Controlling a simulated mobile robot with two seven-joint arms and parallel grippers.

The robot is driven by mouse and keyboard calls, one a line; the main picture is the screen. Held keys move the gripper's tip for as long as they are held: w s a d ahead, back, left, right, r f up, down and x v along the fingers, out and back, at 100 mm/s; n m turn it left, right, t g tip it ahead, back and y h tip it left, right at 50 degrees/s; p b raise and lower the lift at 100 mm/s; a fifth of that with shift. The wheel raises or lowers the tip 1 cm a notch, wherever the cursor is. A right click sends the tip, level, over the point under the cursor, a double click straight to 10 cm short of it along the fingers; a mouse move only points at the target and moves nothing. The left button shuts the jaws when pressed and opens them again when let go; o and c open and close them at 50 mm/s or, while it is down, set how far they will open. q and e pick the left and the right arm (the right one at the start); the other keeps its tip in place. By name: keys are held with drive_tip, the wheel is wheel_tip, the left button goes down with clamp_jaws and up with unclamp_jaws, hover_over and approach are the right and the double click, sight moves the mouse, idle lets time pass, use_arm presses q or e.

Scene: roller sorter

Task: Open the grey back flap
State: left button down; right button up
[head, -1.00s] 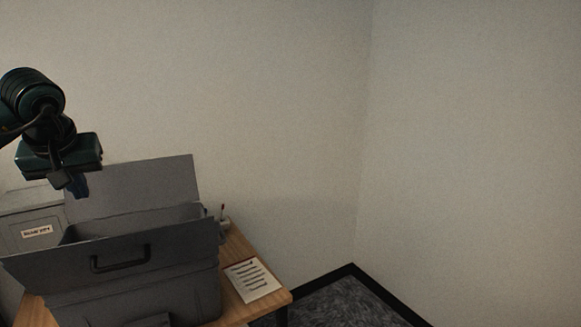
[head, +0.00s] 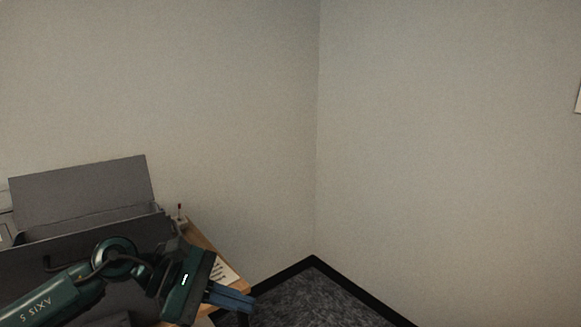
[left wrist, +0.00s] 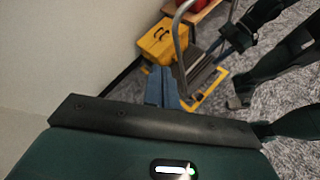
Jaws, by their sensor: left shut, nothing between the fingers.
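The grey back flap (head: 85,190) stands raised at the far side of a grey box, leaning slightly back. The box's front panel (head: 20,265) has a dark handle and is partly covered by my left arm. My left gripper (head: 232,298) is in front of the box's right end, apart from the back flap. Its blue fingers are shut and empty, pointing right; they also show in the left wrist view (left wrist: 162,88). Dark arm parts at the right of the left wrist view may be my right arm; its jaws are not clear.
A wooden table (head: 203,243) carries the box, a paper sheet (head: 222,270) and a small item with a red tip (head: 180,215). Walls meet behind. The left wrist view shows a yellow case (left wrist: 163,42) and a cart with a grey rail (left wrist: 180,45).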

use_arm(q)
drive_tip(key=s+d+n+t+h, duration=0.3)
drive_tip(key=d+n+t+h, duration=0.3)
drive_tip(key=n, duration=0.8)
drive_tip(key=a+f+n+t+y, duration=0.3)
drive_tip(key=f+n+t+y, duration=0.25)
drive_tip(key=n, duration=0.85)
drive_tip(key=a+f+n+t+y, duration=0.35)
drive_tip(key=f+n, duration=0.25)
drive_tip(key=n, duration=0.7)
drive_tip(key=s+a+f+n+g+y, duration=0.2)
drive_tip(key=s+f+n+y, duration=0.1)
drive_tip(key=s+f+n, duration=0.3)
drive_tip(key=s+a+f+n+g+y, duration=0.2)
drive_tip(key=s+f+n, duration=0.4)
drive_tip(key=f+n, duration=0.3)
drive_tip(key=shift+s+a+f+g+y, duration=0.25)
drive_tip(key=shift+s+f+g+y, duration=0.2)
drive_tip(key=shift+g+y, duration=0.2)
drive_tip(key=shift+a, duration=0.15)
